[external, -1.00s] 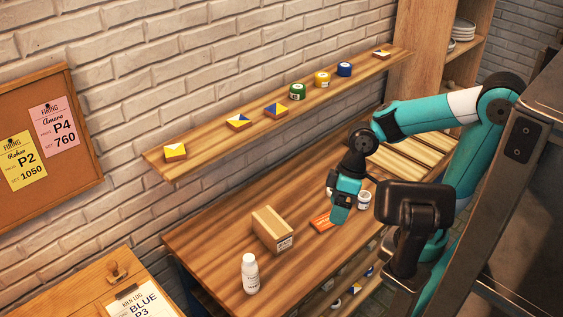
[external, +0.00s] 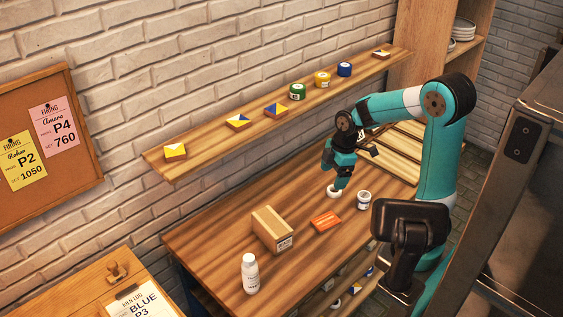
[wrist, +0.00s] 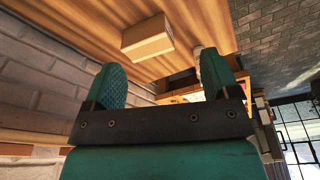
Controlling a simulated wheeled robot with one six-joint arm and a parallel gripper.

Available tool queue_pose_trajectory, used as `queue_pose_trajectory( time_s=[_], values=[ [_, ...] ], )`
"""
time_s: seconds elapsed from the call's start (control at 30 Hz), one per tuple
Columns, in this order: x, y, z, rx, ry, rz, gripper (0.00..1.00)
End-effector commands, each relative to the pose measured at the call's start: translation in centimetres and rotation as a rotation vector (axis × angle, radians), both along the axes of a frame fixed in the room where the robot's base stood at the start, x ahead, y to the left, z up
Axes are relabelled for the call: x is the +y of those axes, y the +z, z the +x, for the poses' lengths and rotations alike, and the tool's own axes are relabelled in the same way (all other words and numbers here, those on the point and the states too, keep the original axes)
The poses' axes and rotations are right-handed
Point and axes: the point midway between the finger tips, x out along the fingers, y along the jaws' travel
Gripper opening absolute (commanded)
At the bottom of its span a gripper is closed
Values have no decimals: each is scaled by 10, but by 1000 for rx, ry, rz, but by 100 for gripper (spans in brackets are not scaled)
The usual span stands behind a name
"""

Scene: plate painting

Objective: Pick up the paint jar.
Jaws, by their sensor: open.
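Which jar the task means is unclear. On the table, a white-labelled jar (external: 364,200) stands upright at the right edge, apart from my gripper (external: 341,184). A small round white thing (external: 333,191) lies right by the fingertips, partly hidden; contact cannot be told. Green (external: 297,91), yellow (external: 322,79) and blue (external: 345,69) jars stand on the wall shelf. My gripper is open; in the wrist view its fingers (wrist: 162,82) are spread with nothing held. A pale thing (wrist: 197,49) shows partly behind the right finger there, too little to name.
A cardboard box (external: 268,230), also in the wrist view (wrist: 147,38), an orange-red flat packet (external: 325,221) and a white bottle (external: 250,273) are on the table. The shelf (external: 210,146) with several painted tiles runs above.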

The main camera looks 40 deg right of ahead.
Motion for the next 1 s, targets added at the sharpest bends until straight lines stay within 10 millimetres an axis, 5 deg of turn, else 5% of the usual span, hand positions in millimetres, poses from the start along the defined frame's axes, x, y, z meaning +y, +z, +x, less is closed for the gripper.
queue_pose_trajectory(
  time_s=[0.2,0.4,0.67,1.0],
  values=[
    [-123,-54,22,7,294,-127,81],
    [-192,-80,13,38,491,-174,81],
    [-209,-104,9,51,555,-178,81],
    [-208,-180,8,51,555,-177,81]
  ],
)
